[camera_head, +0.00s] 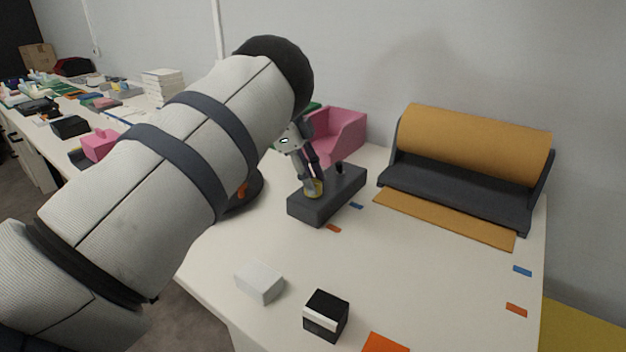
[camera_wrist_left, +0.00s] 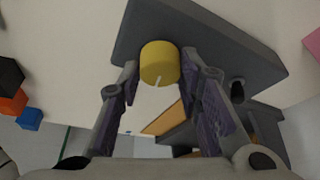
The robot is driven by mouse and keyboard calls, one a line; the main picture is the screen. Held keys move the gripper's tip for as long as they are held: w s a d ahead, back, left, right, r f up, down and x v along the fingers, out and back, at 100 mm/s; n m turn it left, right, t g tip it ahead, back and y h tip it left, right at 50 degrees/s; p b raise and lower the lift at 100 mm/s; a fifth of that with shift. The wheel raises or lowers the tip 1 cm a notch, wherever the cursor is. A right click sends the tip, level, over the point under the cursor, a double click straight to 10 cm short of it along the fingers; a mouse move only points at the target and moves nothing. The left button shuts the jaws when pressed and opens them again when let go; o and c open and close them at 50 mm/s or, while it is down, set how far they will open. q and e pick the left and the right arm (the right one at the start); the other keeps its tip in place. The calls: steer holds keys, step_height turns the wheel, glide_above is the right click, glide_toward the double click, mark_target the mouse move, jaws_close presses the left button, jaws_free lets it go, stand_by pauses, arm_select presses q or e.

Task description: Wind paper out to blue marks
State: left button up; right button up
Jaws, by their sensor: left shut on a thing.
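The roll of brown paper (camera_head: 475,140) sits in a dark dispenser (camera_head: 455,190) at the back right. A short flat strip of paper (camera_head: 445,218) sticks out of its front onto the table. One blue mark (camera_head: 356,206) lies left of the strip and another blue mark (camera_head: 522,271) lies to its right, nearer the front. My left gripper (camera_head: 313,184) points down at a dark box (camera_head: 333,197) and is shut on its yellow knob (camera_wrist_left: 160,62). The knob's white line shows in the left wrist view. My right gripper is out of view.
Orange marks (camera_head: 333,228) (camera_head: 516,310) lie nearer the front. A white block (camera_head: 260,283), a black box (camera_head: 326,315) and an orange sheet (camera_head: 385,343) lie at the front. A pink bin (camera_head: 345,130) stands behind the knob box. The table before the paper is clear.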

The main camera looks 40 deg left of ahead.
arm_select(q)
steer(key=m, duration=0.1)
steer(key=m+g+b, duration=0.1)
steer(key=m, duration=0.1)
steer(key=shift+f, duration=0.4)
steer(key=shift+w+m+g+b, duration=0.1)
steer(key=shift+m+g+b, duration=0.4)
steer(key=shift+m+b, duration=0.55)
steer(key=shift+m+g+h+b, duration=0.35)
steer(key=shift+m+b, duration=0.25)
steer(key=shift+m, duration=0.35)
steer(key=shift+r+m+g+b, duration=0.2)
steer(key=shift+m+g+b, duration=0.05)
steer(key=shift+m+b, duration=0.3)
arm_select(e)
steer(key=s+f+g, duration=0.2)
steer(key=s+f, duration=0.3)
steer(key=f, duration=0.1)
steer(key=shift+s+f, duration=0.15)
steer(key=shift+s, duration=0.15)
arm_select(q)
steer(key=o, duration=1.1)
steer(key=shift+o, duration=0.2)
steer(key=shift+r, duration=0.15)
steer(key=shift+r, duration=0.1)
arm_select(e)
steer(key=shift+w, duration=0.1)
